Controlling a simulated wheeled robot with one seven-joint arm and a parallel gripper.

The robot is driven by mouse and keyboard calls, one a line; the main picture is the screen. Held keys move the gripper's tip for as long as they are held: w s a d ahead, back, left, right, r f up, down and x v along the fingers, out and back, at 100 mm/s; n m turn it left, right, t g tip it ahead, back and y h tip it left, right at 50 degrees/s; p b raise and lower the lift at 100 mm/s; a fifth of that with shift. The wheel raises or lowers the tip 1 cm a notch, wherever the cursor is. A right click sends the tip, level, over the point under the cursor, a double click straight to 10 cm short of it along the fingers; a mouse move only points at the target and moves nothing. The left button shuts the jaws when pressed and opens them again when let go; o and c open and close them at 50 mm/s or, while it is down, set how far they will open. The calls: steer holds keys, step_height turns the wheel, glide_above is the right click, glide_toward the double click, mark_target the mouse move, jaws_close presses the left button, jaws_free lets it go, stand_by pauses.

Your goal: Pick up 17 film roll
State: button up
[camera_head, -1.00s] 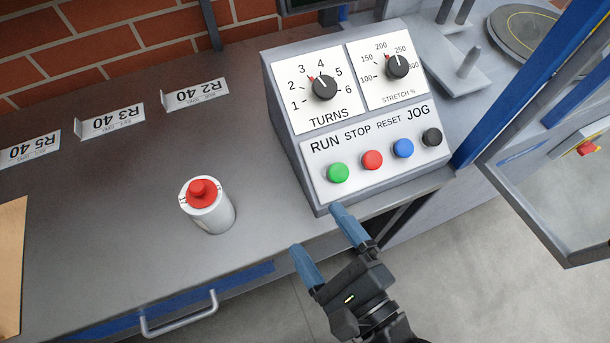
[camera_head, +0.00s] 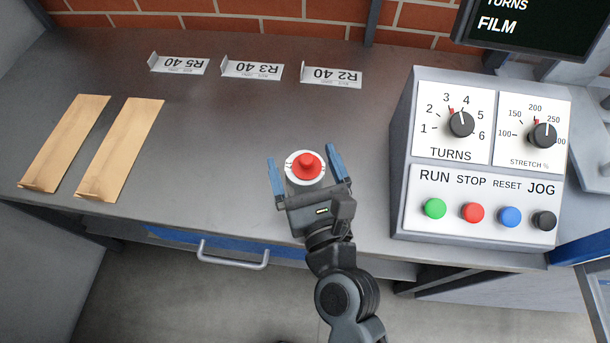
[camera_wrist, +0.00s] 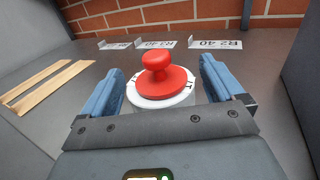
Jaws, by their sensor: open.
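The film roll (camera_head: 292,157) is a white cylinder with a red knob on top, standing upright on the grey bench. My gripper (camera_head: 305,168) is open, with one blue finger on each side of the roll. In the wrist view the film roll (camera_wrist: 165,101) sits between the two blue fingers of my gripper (camera_wrist: 168,88), its red knob well in view. The roll's lower part is hidden behind the gripper body. I cannot tell whether either finger touches it.
A control box (camera_head: 489,150) with dials and coloured buttons stands to the right of the roll. Label cards (camera_head: 331,77) stand at the back near the brick wall. Two tan strips (camera_head: 120,148) lie at the left. The bench between them and the roll is clear.

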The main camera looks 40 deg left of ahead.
steer(key=shift+w+a, duration=0.4)
steer(key=shift+a, duration=0.2)
steer(key=shift+c, duration=0.2)
steer(key=c, duration=1.2)
steer(key=shift+r, duration=0.1)
